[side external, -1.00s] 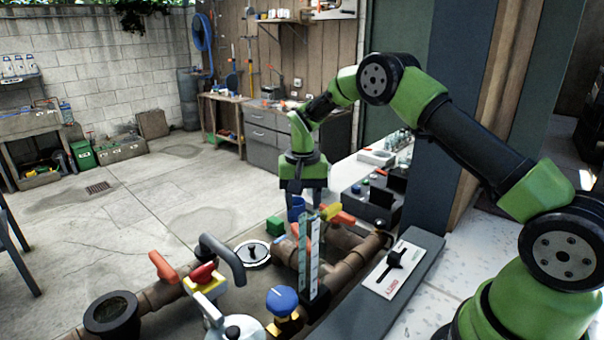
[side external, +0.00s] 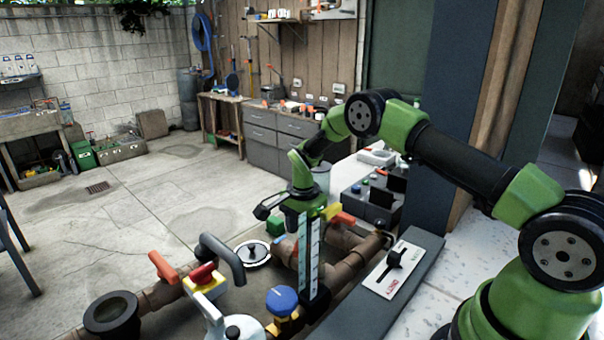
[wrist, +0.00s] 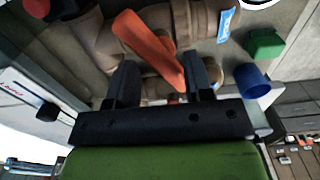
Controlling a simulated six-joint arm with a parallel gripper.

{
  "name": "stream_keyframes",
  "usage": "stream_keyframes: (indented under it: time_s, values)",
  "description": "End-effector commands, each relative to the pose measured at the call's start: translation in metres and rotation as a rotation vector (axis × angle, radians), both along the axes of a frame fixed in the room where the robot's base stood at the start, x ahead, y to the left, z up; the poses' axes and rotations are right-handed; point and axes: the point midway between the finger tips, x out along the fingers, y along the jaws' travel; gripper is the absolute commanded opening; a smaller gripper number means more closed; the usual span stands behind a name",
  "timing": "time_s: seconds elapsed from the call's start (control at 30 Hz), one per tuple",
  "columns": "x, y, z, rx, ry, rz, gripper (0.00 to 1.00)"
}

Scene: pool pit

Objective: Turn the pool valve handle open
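An orange valve handle (wrist: 148,42) lies slantwise between the two fingers of my gripper (wrist: 163,66) in the wrist view. The fingers are apart, with a visible gap beside the handle, so my gripper is open around it. In the side external view an orange handle (side external: 343,218) with a yellow part shows beside my gripper on the brown pipework (side external: 350,243). My fingertips are hidden there behind the arm and an upright gauge strip. A second orange handle (side external: 163,267) stands on the pipe at the left.
A green block (wrist: 265,43) and a blue cylinder (wrist: 254,80) are close to one finger. The upright gauge strip (side external: 309,255), a blue knob (side external: 282,300) and a grey bent pipe (side external: 222,257) stand nearby. A black lever (side external: 395,258) sits on a white plate at the right.

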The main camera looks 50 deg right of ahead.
Motion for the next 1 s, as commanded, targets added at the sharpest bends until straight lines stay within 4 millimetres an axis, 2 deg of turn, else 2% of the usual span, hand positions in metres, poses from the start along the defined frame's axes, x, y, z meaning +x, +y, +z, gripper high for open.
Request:
stream_keyframes:
  time_s: [0.03, 0.4, 0.5, 0.7, 1.0]
  values:
    - [0.002, -0.001, 0.014, -0.002, -0.009, 0.002, 0.47]
    - [0.001, -0.001, 0.092, -0.003, -0.008, 0.004, 0.47]
    - [-0.002, 0.005, 0.111, 0.000, -0.031, 0.052, 0.47]
    - [-0.008, 0.012, 0.136, 0.003, -0.067, 0.124, 0.47]
    - [-0.011, 0.015, 0.145, 0.004, -0.082, 0.155, 0.47]
